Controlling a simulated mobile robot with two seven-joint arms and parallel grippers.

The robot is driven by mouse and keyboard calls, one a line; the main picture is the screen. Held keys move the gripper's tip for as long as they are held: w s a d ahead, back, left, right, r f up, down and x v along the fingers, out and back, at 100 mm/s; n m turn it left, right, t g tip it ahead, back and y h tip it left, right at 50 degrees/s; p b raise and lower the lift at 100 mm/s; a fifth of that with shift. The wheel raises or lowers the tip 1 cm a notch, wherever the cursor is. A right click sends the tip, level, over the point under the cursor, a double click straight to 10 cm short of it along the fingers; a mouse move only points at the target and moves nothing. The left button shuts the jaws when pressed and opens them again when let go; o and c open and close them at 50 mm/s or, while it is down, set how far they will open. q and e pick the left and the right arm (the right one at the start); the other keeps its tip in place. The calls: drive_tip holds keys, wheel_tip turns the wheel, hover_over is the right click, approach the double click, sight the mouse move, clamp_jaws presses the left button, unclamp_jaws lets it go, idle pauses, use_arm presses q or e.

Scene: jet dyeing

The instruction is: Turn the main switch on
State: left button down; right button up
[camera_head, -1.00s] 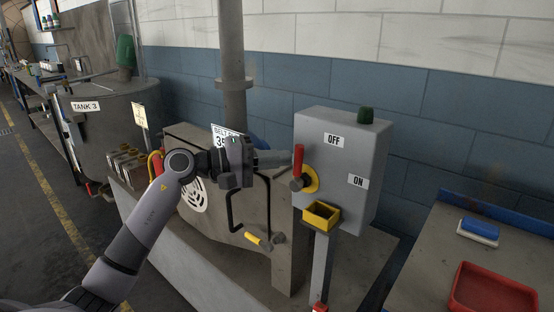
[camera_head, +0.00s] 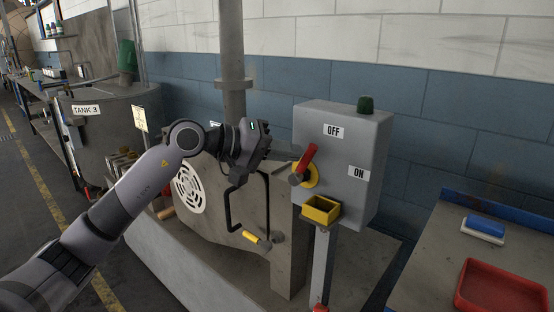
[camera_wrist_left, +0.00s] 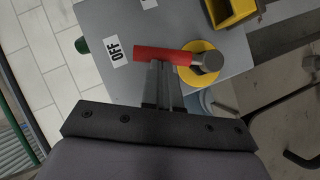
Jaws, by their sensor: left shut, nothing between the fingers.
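The main switch is a red lever (camera_head: 308,158) on a round yellow plate (camera_head: 312,178), on the left part of a grey box (camera_head: 345,150). My left gripper (camera_head: 291,171) is shut and empty at the left side of the lever. In the left wrist view its fingertips (camera_wrist_left: 161,64) are at the side of the red lever (camera_wrist_left: 168,55) and appear to touch it. The fingers partly hide the lever's near edge. My right gripper is not in view.
A yellow bin (camera_head: 320,210) hangs below the switch on the box front. A bent black handle with a yellow grip (camera_head: 252,236) is below my left gripper. A bench with a red tray (camera_head: 500,287) stands at the right. A green lamp (camera_head: 365,104) tops the box.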

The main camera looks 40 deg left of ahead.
sight(304, 162)
use_arm(q)
drive_tip(key=shift+s+d+f+m+g+y, duration=0.1)
drive_tip(key=shift+d+m+g+y, duration=0.3)
drive_tip(key=shift+d+m+y, duration=0.75)
drive_tip(key=shift+d+f+m+y, duration=0.4)
drive_tip(key=shift+d+m+y, duration=0.25)
drive_tip(key=shift+d+m, duration=0.2)
drive_tip(key=shift+s+d+f+m+y+b, duration=0.1)
drive_tip(key=shift+d+f+m+y+b, duration=0.7)
drive_tip(key=shift+d+f+b, duration=0.5)
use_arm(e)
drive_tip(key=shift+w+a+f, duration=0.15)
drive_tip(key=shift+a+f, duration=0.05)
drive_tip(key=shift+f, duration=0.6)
use_arm(q)
drive_tip(key=shift+a+f, duration=0.1)
drive_tip(key=shift+f, duration=0.05)
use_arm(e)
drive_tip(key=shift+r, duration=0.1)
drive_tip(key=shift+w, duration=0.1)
